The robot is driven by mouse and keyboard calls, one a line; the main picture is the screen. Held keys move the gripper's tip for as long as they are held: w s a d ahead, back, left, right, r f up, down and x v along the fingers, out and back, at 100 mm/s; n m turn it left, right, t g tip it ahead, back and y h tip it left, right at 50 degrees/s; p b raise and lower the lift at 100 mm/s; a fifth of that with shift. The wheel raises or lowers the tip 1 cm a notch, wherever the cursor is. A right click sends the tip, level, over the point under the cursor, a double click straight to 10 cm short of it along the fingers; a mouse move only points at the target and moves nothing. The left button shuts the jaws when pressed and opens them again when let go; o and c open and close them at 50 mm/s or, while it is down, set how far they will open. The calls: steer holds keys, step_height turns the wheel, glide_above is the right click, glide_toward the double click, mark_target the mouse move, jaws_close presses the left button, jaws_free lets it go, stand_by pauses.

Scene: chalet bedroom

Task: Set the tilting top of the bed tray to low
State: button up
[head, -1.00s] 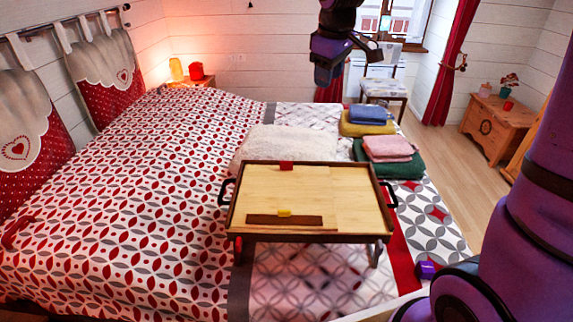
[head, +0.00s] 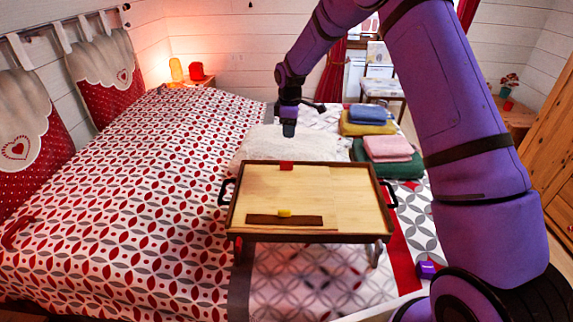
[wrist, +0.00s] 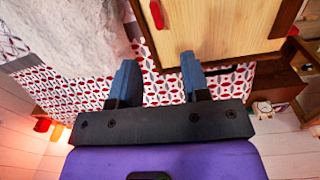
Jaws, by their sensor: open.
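The bed tray (head: 360,222) stands on its short legs on the bed, with a dark frame and black side handles. Its light wooden top (head: 250,190) lies about flat in the frame. A red tab (head: 286,165) sits at the far edge of the top, and it also shows in the wrist view (wrist: 156,14). A yellow piece (head: 285,212) sits on a dark brown strip (head: 262,220) near the front edge. My gripper (head: 289,130) is above the white pillow, beyond the tray's far edge. In the wrist view its two fingers (wrist: 160,75) are apart with nothing between them.
A white fluffy pillow (head: 262,142) lies behind the tray. Folded blue and yellow cloths (head: 368,118) and pink and green cloths (head: 388,150) are stacked at right.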

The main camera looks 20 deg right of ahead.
glide_above(287, 164)
steer(key=shift+n, duration=0.4)
steer(key=f, duration=0.5)
steer(key=shift+w+f, duration=0.1)
steer(key=shift+w, duration=0.3)
step_height(287, 164, down, 11)
steer(key=shift+r, duration=0.15)
steer(key=shift+c, duration=0.2)
jaws_close()
